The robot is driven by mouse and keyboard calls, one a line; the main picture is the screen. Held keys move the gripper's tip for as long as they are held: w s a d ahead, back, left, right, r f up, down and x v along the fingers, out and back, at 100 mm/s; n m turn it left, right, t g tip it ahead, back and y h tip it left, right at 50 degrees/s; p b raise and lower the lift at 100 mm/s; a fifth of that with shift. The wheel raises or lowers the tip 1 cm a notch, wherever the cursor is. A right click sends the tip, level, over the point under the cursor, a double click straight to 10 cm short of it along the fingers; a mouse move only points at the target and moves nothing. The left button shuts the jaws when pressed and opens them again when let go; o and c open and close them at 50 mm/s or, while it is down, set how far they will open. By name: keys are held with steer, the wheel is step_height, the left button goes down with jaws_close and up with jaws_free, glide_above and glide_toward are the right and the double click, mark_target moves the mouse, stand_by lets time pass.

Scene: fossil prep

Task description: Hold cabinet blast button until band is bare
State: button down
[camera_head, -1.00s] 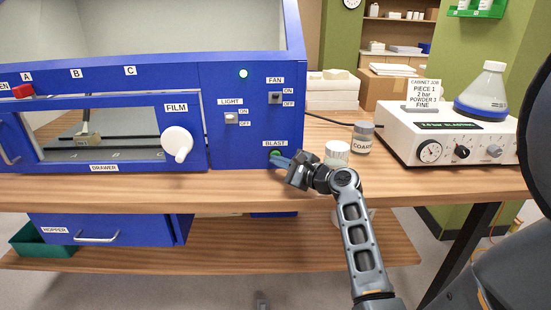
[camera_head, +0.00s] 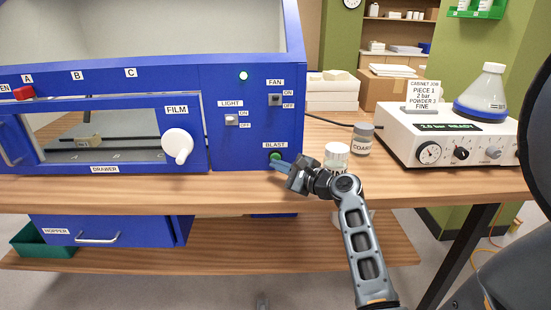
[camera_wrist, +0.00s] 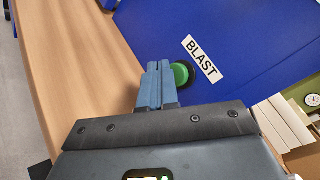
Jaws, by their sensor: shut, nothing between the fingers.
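The green BLAST button (camera_head: 275,156) sits low on the right of the blue cabinet (camera_head: 230,85). In the wrist view the button (camera_wrist: 182,75) shows beside my fingertips. My gripper (camera_head: 281,165) is shut and empty, its blue fingertips just in front of the button. It also shows in the wrist view (camera_wrist: 158,70); I cannot tell whether it touches the button. Through the drawer window a small labelled piece (camera_head: 88,141) is visible; its band is too small to make out.
A FAN switch (camera_head: 275,99) and LIGHT switch (camera_head: 231,119) are above the button. A white FILM knob (camera_head: 177,146) is to the left. A lidded jar (camera_head: 337,156) and a COARSE jar (camera_head: 363,138) stand on the bench close to my wrist.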

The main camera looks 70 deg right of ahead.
steer(key=shift+a, duration=0.15)
steer(key=shift+s+a+p, duration=0.25)
steer(key=shift+s+a, duration=0.1)
steer(key=shift+a, duration=0.4)
steer(key=shift+s+a+p, duration=0.25)
steer(key=shift+s+a, duration=0.05)
steer(key=shift+a, duration=0.5)
steer(key=shift+s+a+p, duration=0.25)
steer(key=shift+s+a, duration=0.1)
steer(key=shift+a, duration=0.4)
